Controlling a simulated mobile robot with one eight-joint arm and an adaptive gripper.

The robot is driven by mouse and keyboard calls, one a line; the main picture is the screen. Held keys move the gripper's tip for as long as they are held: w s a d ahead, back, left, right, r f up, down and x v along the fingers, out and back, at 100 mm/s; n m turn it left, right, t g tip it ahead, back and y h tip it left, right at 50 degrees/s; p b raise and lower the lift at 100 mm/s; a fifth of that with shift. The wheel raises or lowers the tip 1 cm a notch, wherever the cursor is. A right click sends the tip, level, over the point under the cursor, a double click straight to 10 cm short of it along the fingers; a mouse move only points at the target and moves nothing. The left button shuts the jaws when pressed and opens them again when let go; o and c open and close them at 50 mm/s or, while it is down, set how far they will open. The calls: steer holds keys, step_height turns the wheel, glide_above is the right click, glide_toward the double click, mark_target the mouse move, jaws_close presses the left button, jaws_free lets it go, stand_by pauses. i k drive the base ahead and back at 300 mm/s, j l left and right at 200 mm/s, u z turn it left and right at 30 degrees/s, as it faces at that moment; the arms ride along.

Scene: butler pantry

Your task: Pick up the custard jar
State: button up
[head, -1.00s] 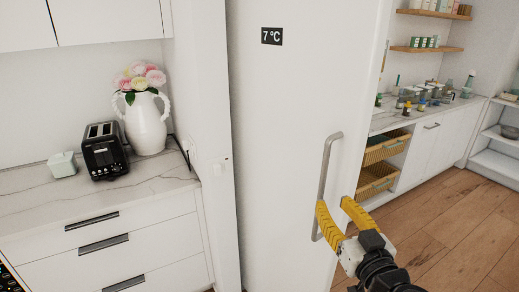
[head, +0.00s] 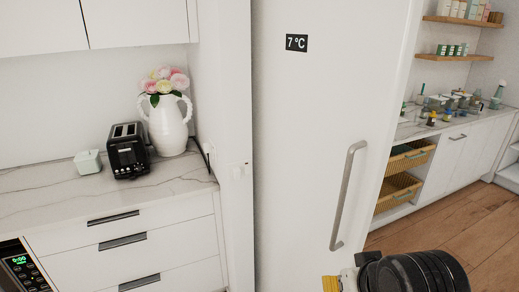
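I cannot make out a custard jar for sure. Several small jars (head: 432,118) stand on the far counter at the right, too small to identify. A tall white fridge door (head: 300,150) with a 7 °C display (head: 294,43) fills the middle. Its long metal handle (head: 346,196) is on the right side. My gripper (head: 331,284) is at the bottom edge, below the handle and apart from it in the picture. Only a bit of yellow finger shows; my dark arm link and the picture edge hide the rest.
The left counter (head: 60,198) holds a black toaster (head: 128,152), a small pale box (head: 87,162) and a white flower vase (head: 168,125). Wicker drawers (head: 398,187) sit under the far counter. Wooden floor (head: 440,225) is open at the right.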

mark_target(447, 118)
steer(key=z, duration=1.3)
steer(key=i+z, duration=0.3)
steer(key=i, duration=1.45)
steer(key=i+l, duration=0.1)
steer(key=i, duration=2.2)
steer(key=i+l+u, duration=0.1)
steer(key=i+u, duration=0.25)
steer(key=i, duration=0.15)
steer(key=i+l+u, duration=0.2)
steer(key=i+u, duration=0.15)
steer(key=i+l+u, duration=0.4)
steer(key=i, duration=0.15)
